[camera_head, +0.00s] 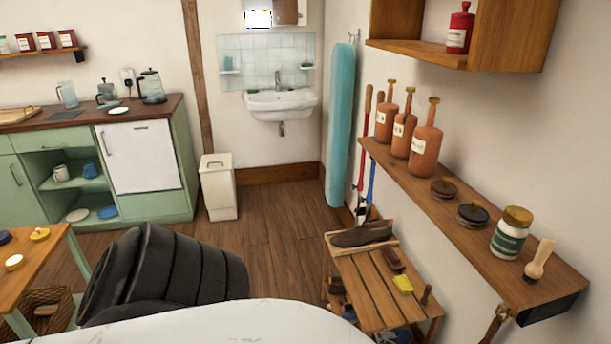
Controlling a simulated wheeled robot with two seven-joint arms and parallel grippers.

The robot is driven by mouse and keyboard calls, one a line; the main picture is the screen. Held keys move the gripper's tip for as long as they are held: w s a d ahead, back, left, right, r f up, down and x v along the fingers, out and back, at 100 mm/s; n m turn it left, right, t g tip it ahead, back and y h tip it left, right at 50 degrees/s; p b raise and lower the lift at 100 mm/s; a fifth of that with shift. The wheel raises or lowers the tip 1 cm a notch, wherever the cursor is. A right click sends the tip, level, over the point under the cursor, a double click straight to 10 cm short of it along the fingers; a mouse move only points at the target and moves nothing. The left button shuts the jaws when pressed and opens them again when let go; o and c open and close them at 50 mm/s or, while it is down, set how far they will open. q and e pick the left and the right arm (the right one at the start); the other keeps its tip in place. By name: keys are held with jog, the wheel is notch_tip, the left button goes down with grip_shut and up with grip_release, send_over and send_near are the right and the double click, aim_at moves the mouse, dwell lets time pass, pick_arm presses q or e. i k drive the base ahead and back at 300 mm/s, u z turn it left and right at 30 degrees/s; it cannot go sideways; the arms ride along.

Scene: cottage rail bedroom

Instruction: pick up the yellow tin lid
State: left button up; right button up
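A small round yellow item (39,234), lid-like in shape, lies on the wooden table (58,268) at the left edge. A second yellow piece (403,285), blockier in outline, lies on the slatted wooden bench (365,290) at the lower right. Both are too small to tell for certain which is the tin lid. Neither of my grippers shows in the head view, so their distance from these items and their state are hidden.
A black padded, ribbed shape (170,272) stands between table and bench, behind a white surface (220,325). A wall shelf (470,220) with bottles, dark tins and a jar juts out at right. Floor (280,220) is open toward the sink.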

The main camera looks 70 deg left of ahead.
aim_at(39, 235)
jog(key=u, duration=3.25)
jog(key=i, duration=3.95)
jog(key=u, duration=0.5)
